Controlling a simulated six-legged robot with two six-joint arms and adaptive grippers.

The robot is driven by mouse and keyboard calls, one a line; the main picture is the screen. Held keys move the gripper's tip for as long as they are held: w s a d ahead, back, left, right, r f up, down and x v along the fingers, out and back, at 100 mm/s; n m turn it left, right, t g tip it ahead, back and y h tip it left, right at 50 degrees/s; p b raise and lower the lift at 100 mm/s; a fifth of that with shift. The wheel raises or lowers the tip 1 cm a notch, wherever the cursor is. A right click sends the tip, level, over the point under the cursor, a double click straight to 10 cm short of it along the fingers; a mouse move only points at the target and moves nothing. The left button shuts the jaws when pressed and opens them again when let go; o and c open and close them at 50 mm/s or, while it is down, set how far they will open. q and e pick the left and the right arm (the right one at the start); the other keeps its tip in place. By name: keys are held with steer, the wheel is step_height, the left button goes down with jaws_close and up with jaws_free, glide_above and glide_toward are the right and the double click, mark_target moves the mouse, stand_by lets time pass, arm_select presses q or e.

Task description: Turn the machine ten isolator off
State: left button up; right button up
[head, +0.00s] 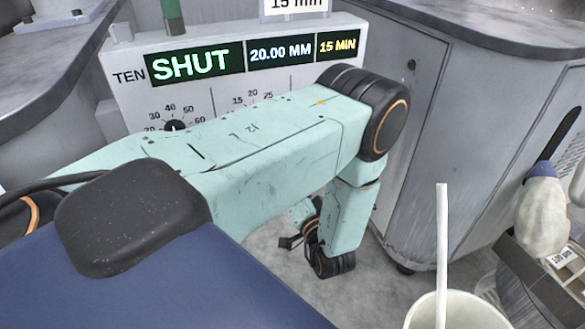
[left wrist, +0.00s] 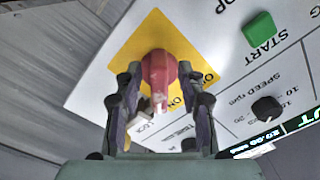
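The isolator is a red rotary handle (left wrist: 158,72) on a yellow plate (left wrist: 142,39) on a white panel in the left wrist view. Its long side runs roughly up and down in that picture, with the lettering ON close to its lower right. My left gripper (left wrist: 160,88) is open, with one finger on each side of the handle. Narrow gaps seem to show between fingers and handle; contact cannot be told. In the head view the isolator is hidden behind my left arm. My right gripper is in neither view.
A green START button (left wrist: 259,28) and a black speed knob (left wrist: 266,109) are on the same panel. In the head view the TEN display (head: 195,64) reads SHUT, 20.00 MM, 15 MIN. A white cup (head: 458,312) with a white stick is at lower right, and grey cabinets (head: 480,130) stand behind.

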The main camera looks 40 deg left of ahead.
arm_select(q)
steer(key=shift+w+a, duration=0.2)
steer(key=shift+w, duration=0.05)
steer(key=shift+c, duration=0.5)
jaws_close()
